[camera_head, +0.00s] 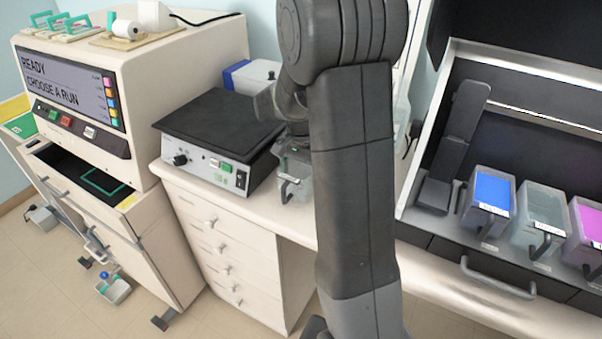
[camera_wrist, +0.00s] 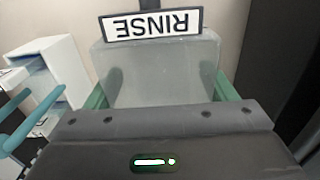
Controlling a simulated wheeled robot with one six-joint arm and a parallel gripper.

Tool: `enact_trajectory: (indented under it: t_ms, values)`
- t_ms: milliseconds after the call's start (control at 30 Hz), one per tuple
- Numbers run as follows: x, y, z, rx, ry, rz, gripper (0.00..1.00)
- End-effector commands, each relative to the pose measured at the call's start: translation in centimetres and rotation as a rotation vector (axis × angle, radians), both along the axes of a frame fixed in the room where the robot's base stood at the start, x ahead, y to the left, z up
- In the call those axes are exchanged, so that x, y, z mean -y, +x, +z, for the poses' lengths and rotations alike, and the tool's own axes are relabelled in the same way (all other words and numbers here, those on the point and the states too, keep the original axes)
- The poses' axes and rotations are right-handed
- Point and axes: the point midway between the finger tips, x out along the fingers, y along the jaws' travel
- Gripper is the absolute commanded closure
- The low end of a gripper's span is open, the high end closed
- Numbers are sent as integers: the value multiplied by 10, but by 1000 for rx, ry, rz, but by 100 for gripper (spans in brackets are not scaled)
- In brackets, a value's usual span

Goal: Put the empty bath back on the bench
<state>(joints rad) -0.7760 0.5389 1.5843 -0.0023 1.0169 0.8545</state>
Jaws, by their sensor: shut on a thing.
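The bath (camera_head: 294,187) is a clear, box-shaped container with a front handle. It is at the bench (camera_head: 262,205), just right of the black-topped hotplate, and partly hidden by my arm. I cannot tell whether its base touches the bench. In the wrist view the bath (camera_wrist: 155,75) shows translucent walls and a white RINSE label (camera_wrist: 152,24), upside down in that picture. My gripper (camera_wrist: 162,93) is shut on the bath, with its green fingers on either side. In the head view my gripper (camera_head: 293,148) is mostly hidden behind my arm.
The hotplate (camera_head: 220,125) stands close to the left of the bath. The staining machine (camera_head: 130,95) is further left. At right, blue (camera_head: 490,196), clear (camera_head: 538,215) and magenta (camera_head: 588,230) baths stand in the hood. A white-blue box (camera_head: 255,75) is behind the hotplate.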

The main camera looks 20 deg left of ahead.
Motion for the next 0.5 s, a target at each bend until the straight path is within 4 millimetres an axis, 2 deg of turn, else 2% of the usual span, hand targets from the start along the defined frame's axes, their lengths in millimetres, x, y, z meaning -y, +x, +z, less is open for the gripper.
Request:
enact_trajectory:
  t_ms: [400,433,500]
  values:
    - [0,0,-8,1,1,0,69]
    - [0,0,-8,1,1,0,20]
    - [0,0,-7,1,1,0,6]
